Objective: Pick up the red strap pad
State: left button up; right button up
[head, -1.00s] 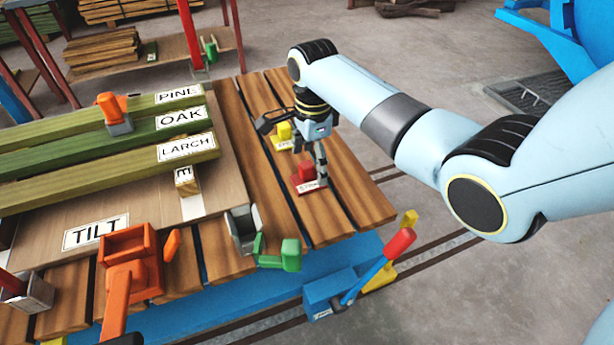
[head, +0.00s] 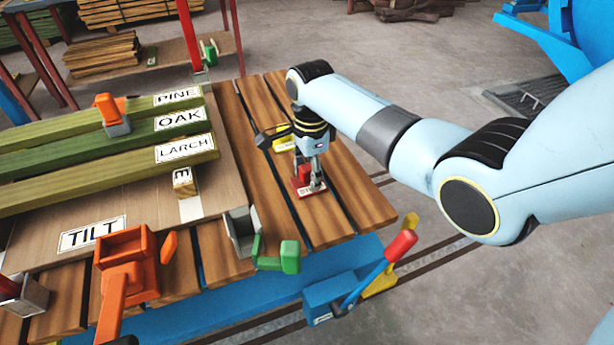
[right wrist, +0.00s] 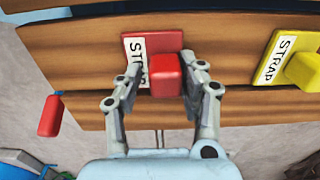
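The red strap pad (head: 304,171) lies on the wooden slats at the right part of the table, partly hidden by my gripper. In the right wrist view it is a flat red plate with a raised red block (right wrist: 165,74) and a white STRAP label. My right gripper (head: 309,181) is low over the pad, pointing down. In the right wrist view its two fingers (right wrist: 165,82) are spread, one on each side of the block, with a small gap showing at the left finger. Contact at the right finger is unclear. My left gripper is not in view.
A yellow strap pad (right wrist: 302,70) lies beside the red one. Left are beams labelled PINE, OAK and LARCH (head: 120,160), an orange clamp (head: 130,262) and a green-handled clamp (head: 280,258). A red-handled lever (head: 398,246) stands at the table's front edge.

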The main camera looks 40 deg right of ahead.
jog(key=shift+s+f, duration=0.2)
jog(key=shift+s, duration=0.05)
grip_shut()
